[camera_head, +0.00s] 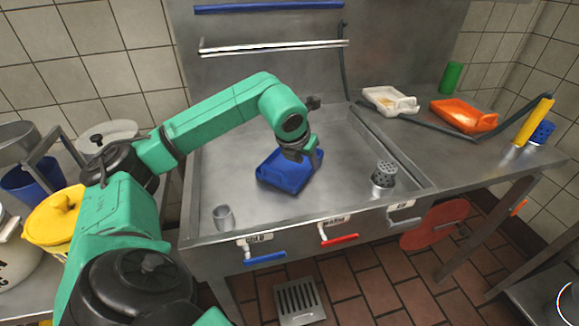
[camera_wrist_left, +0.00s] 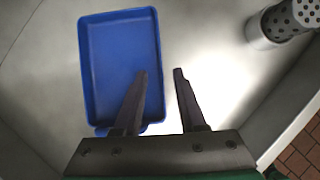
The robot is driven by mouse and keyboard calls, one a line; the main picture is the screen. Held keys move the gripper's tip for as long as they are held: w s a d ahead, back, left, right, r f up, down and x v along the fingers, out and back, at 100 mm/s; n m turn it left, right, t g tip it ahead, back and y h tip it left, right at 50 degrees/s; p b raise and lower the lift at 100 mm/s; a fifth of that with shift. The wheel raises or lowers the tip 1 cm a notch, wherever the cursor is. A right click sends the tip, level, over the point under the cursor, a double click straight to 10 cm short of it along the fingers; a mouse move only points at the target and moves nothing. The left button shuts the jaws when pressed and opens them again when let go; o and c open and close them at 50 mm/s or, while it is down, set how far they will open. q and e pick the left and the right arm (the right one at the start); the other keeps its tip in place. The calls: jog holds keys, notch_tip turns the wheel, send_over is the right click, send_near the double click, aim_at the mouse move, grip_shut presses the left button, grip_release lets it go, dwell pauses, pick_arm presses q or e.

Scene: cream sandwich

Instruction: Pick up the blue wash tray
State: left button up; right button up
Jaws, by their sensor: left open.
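The blue wash tray (camera_head: 282,178) lies in the metal sink basin in the head view, partly hidden by my left arm's wrist. It also shows in the left wrist view (camera_wrist_left: 105,55) as an open rectangular tray with a small tab at its near end. My left gripper (camera_wrist_left: 160,77) is open and empty. In the left wrist view, its left finger overlaps the tray's inside and its right finger is beyond the tray's right wall. That wall appears between the fingers. I cannot tell whether either finger touches it. My right gripper is not in view.
A perforated metal cylinder (camera_head: 384,174) stands to the tray's right, and a small metal cup (camera_head: 223,217) near the front left. White (camera_head: 376,98) and orange (camera_head: 461,117) trays lie on the right counter. The basin floor around the tray is mostly clear.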

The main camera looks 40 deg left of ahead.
aim_at(311, 168)
pick_arm(q)
jog(key=x, duration=0.4)
jog(key=shift+f, duration=0.25)
jog(key=shift+r, duration=0.1)
grip_shut()
dwell(0.9)
